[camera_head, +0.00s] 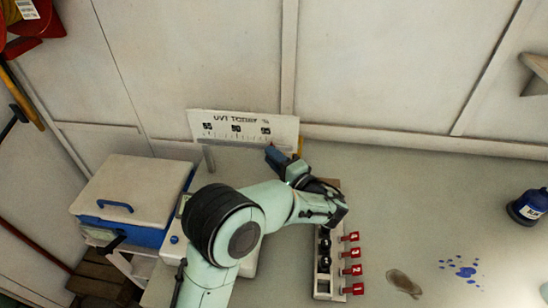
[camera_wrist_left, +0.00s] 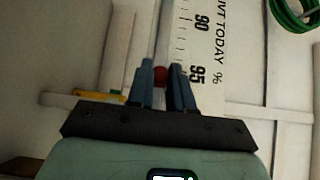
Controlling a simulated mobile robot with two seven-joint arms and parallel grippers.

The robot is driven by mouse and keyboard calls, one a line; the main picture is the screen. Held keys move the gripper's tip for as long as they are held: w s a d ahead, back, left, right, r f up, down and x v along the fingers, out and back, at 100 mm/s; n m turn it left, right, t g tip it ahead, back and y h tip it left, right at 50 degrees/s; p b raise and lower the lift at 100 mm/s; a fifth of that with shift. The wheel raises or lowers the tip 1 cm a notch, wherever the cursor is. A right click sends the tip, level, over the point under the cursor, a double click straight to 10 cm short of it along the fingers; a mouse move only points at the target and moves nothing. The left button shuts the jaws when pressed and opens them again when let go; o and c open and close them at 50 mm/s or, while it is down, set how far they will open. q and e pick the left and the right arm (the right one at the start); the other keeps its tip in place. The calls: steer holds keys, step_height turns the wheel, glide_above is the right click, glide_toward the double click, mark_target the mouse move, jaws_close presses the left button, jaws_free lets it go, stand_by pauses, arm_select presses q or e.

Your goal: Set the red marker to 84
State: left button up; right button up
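The scale board (camera_head: 243,122) stands at the back of the bench and appears upside down in the head view. In the left wrist view the board (camera_wrist_left: 207,45) reads "UVT TODAY %" with 90 and 95. The red marker (camera_wrist_left: 160,76) is a small red ball at the near end of the visible rod, close to the 95 label. My left gripper (camera_wrist_left: 160,72) has one finger on each side of the marker, with little or no gap. In the head view my left gripper (camera_head: 272,153) is before the board's right end and hides the marker.
A blue and white cooler box (camera_head: 135,190) stands at the left. A rack with several red numbered tags (camera_head: 352,269) lies right of my arm. A blue container (camera_head: 530,206), blue spots (camera_head: 462,268) and a brown stain (camera_head: 404,283) are on the bench at the right.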

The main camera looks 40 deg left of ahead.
arm_select(q)
jaws_close()
steer(key=s+a+b, duration=0.3)
steer(key=s+a, duration=0.1)
steer(key=a, duration=0.4)
steer(key=shift+s+a+b, duration=0.3)
steer(key=shift+s+b, duration=0.05)
steer(key=shift+b, duration=0.05)
arm_select(e)
steer(key=f, duration=0.2)
steer(key=s+f, duration=0.1)
steer(key=f, duration=0.1)
steer(key=shift+s, duration=0.2)
arm_select(q)
steer(key=o, duration=0.6)
jaws_free()
